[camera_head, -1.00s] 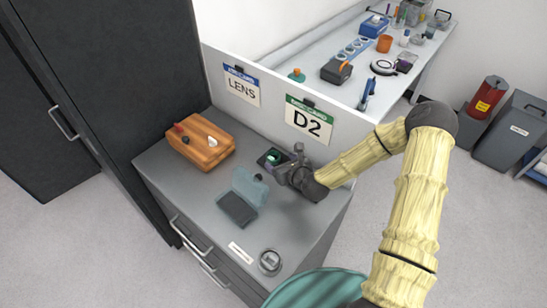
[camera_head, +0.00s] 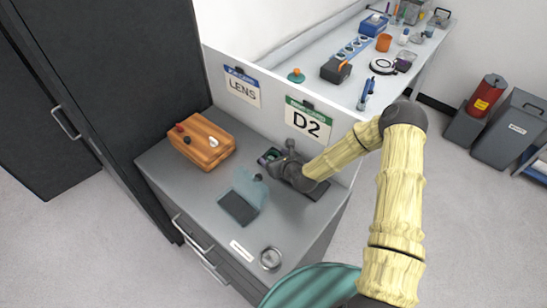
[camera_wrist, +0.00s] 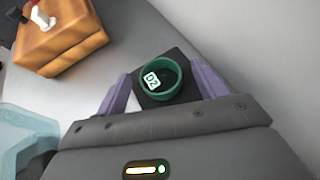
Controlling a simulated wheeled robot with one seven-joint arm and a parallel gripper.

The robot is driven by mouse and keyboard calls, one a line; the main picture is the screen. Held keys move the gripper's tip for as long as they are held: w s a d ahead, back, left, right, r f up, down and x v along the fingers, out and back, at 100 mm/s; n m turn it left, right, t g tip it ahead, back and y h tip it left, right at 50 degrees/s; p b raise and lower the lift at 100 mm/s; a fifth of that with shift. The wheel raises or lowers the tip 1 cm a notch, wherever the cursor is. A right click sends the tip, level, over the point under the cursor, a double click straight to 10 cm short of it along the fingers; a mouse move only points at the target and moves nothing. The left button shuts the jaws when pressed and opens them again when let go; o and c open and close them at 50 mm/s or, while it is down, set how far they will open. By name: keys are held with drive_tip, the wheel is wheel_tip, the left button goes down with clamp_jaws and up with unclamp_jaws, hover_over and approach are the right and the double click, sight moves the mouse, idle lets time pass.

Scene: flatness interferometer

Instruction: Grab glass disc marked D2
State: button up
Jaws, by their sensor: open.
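The glass disc marked D2 (camera_wrist: 171,77) shows in the wrist view as a green-rimmed ring with a white D2 label, on a small black square base (camera_wrist: 148,101). My gripper (camera_wrist: 162,88) is open, with one purple finger on each side of the disc and base. I cannot tell whether the fingers touch either one. In the head view my gripper (camera_head: 274,161) is at the back of the grey cabinet top, below the D2 sign (camera_head: 311,123), and hides most of the disc.
A wooden box (camera_head: 202,141) with knobs stands at the back left of the cabinet top (camera_head: 205,205). An open case with a translucent lid (camera_head: 240,207) lies in front of my gripper. A round metal item (camera_head: 270,258) is near the front edge. A white partition (camera_head: 270,104) rises behind.

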drive_tip(key=c, duration=1.1)
drive_tip(key=shift+o, duration=0.2)
drive_tip(key=shift+r, duration=0.1)
wheel_tip(320, 180, up, 10)
drive_tip(key=b, duration=0.2)
